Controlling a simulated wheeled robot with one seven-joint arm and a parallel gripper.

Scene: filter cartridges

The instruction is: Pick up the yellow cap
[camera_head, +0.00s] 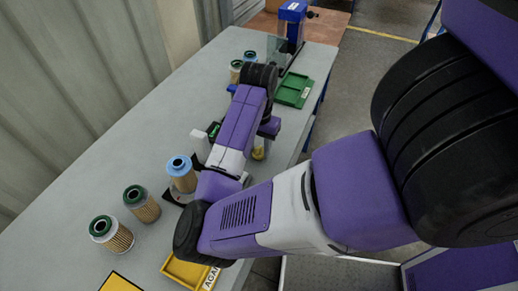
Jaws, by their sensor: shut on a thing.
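Most of the cap and the fingertips are covered, so I cannot tell whether the cap still touches the bench.
Filter cartridges with green ends (141,204) and one with a blue cap (181,175) stand on the grey bench (110,165). A yellow tray (188,272) lies at the front, a green tray (294,90) farther back. A blue device (291,20) stands at the far end.

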